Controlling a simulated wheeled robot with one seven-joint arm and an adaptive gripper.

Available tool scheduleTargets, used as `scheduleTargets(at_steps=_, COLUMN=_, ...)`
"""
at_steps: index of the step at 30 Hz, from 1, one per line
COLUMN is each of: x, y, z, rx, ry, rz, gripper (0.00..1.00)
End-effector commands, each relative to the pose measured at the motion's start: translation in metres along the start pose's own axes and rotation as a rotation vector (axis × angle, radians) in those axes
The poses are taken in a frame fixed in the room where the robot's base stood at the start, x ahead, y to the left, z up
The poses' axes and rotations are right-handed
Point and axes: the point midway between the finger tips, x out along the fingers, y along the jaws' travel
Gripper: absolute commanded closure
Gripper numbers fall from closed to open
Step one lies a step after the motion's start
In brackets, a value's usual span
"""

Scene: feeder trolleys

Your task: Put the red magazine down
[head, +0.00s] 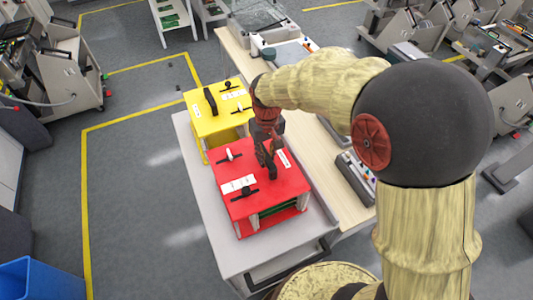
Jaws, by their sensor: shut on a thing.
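The red magazine (262,198) is a box with a flat red top, white labels, dark knobs and open sides. It is over the near part of the grey trolley top (222,258); I cannot tell whether its base touches the surface. My gripper (268,165) is above the right rear part of its top and shut on its handle, which the fingers mostly hide. My arm reaches in from the right.
A yellow magazine (210,122) stands right behind the red one on the same trolley. A wooden bench (318,165) with devices runs along the right. A blue bin (42,280) stands at lower left. The floor to the left is clear.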

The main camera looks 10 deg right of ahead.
Motion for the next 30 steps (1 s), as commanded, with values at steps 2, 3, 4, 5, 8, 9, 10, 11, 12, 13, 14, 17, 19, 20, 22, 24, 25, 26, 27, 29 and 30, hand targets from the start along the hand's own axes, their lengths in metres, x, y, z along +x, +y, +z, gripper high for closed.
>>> scheduleTargets(at_steps=2, x=0.007, y=0.000, z=-0.001, rx=0.000, ry=0.003, rz=0.000, gripper=1.00)
scheduleTargets(at_steps=3, x=0.011, y=0.000, z=-0.001, rx=0.000, ry=0.003, rz=0.000, gripper=1.00)
scheduleTargets(at_steps=4, x=0.013, y=0.000, z=-0.001, rx=0.000, ry=0.004, rz=0.000, gripper=1.00)
scheduleTargets(at_steps=5, x=0.014, y=0.000, z=-0.001, rx=0.000, ry=0.005, rz=0.000, gripper=1.00)
scheduleTargets(at_steps=8, x=0.017, y=0.000, z=-0.002, rx=0.000, ry=0.008, rz=0.000, gripper=1.00)
scheduleTargets(at_steps=9, x=0.017, y=0.000, z=-0.002, rx=0.000, ry=0.008, rz=0.000, gripper=1.00)
scheduleTargets(at_steps=10, x=0.017, y=0.000, z=-0.002, rx=0.000, ry=0.008, rz=0.000, gripper=1.00)
scheduleTargets(at_steps=11, x=0.017, y=0.000, z=-0.002, rx=0.000, ry=0.008, rz=0.000, gripper=1.00)
scheduleTargets(at_steps=12, x=0.017, y=0.000, z=-0.002, rx=0.000, ry=0.007, rz=0.000, gripper=1.00)
scheduleTargets(at_steps=13, x=0.017, y=0.000, z=-0.002, rx=0.000, ry=0.007, rz=0.000, gripper=1.00)
scheduleTargets(at_steps=14, x=0.017, y=0.000, z=-0.002, rx=0.000, ry=0.007, rz=0.000, gripper=1.00)
scheduleTargets(at_steps=17, x=0.018, y=0.000, z=-0.001, rx=0.000, ry=0.007, rz=0.000, gripper=1.00)
scheduleTargets(at_steps=19, x=0.022, y=0.000, z=0.002, rx=0.000, ry=-0.003, rz=0.000, gripper=0.78)
scheduleTargets(at_steps=20, x=0.022, y=0.000, z=0.002, rx=0.000, ry=-0.003, rz=0.000, gripper=0.76)
scheduleTargets(at_steps=22, x=0.022, y=0.000, z=0.002, rx=0.000, ry=-0.003, rz=0.000, gripper=0.72)
scheduleTargets(at_steps=24, x=0.022, y=0.000, z=0.002, rx=0.000, ry=-0.003, rz=0.000, gripper=0.68)
scheduleTargets(at_steps=25, x=0.022, y=0.000, z=0.002, rx=0.000, ry=-0.003, rz=0.000, gripper=0.67)
scheduleTargets(at_steps=26, x=0.022, y=0.000, z=0.002, rx=0.000, ry=-0.003, rz=0.000, gripper=0.65)
scheduleTargets(at_steps=27, x=0.022, y=0.000, z=0.002, rx=0.000, ry=-0.003, rz=0.000, gripper=0.63)
scheduleTargets(at_steps=29, x=0.022, y=0.000, z=0.002, rx=0.000, ry=-0.003, rz=0.000, gripper=0.63)
scheduleTargets(at_steps=30, x=0.022, y=0.000, z=0.002, rx=0.000, ry=-0.003, rz=0.000, gripper=0.63)
